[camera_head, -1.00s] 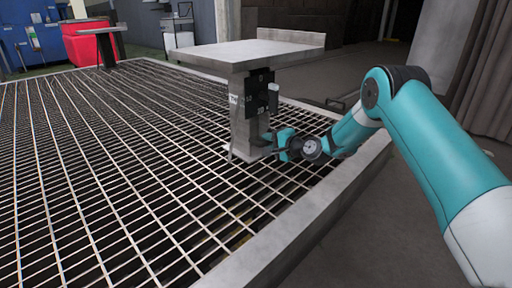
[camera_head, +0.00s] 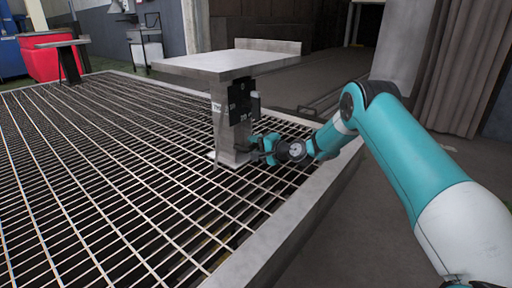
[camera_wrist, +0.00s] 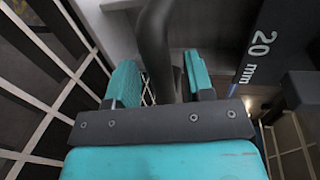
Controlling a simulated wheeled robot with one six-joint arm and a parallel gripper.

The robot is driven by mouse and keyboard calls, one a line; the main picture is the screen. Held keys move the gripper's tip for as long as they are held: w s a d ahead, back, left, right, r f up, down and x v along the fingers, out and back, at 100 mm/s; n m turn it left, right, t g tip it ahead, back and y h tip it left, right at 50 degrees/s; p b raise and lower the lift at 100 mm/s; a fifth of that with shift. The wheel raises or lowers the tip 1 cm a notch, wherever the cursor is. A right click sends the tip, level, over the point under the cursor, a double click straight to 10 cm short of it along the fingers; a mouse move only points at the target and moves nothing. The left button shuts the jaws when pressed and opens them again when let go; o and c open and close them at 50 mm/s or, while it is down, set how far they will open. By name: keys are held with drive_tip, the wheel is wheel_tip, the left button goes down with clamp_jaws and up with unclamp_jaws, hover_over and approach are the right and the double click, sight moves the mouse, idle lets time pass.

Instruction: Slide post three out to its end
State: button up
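A grey post (camera_head: 226,128) stands upright on the grating (camera_head: 110,190) and carries a flat grey top (camera_head: 230,60). A dark plate (camera_head: 240,100) is fixed to its right side; its small markings, including any post number, are unreadable in the head view. My gripper (camera_head: 268,150) is low, at the right side of the post's foot. In the wrist view, my gripper (camera_wrist: 160,68) has its teal fingers apart on either side of a dark curved bar (camera_wrist: 157,40), with a gap visible beside it. A dark plate marked "20 mm" (camera_wrist: 262,50) stands to the right.
A grey frame edge (camera_head: 290,225) borders the grating on the near right. A red bin (camera_head: 55,60) and another stand (camera_head: 68,62) are at the back left. A curtain (camera_head: 455,65) hangs at the right. The grating left of the post is clear.

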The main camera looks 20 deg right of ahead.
drive_tip(key=shift+a, duration=0.2)
drive_tip(key=p+v, duration=0.6)
drive_tip(key=v, duration=1.1)
drive_tip(key=shift+d, duration=0.3)
drive_tip(key=shift+s, duration=0.1)
drive_tip(key=s+a+r+n+g+y+p, duration=0.1)
drive_tip(key=s+a+r+n+g+p, duration=0.1)
drive_tip(key=s+a+r+n+g, duration=0.55)
drive_tip(key=s+a+r+n+g+y+p, duration=0.15)
drive_tip(key=s+a+r+n, duration=0.25)
drive_tip(key=a+r, duration=0.65)
drive_tip(key=s+a+r+n+g+h+p, duration=0.1)
drive_tip(key=s+r+n+g+h, duration=0.2)
drive_tip(key=s, duration=0.9)
drive_tip(key=s+a+r+n+g+h+p, duration=0.1)
drive_tip(key=s+a+r+n+h+p, duration=0.2)
drive_tip(key=s, duration=0.9)
wheel_tip(320, 180, up, 39)
drive_tip(key=d+n+p, duration=0.1)
drive_tip(key=p, duration=3.5)
drive_tip(key=shift+s+d+p, duration=0.2)
drive_tip(key=shift+d+p, duration=0.15)
drive_tip(key=shift+p, duration=0.05)
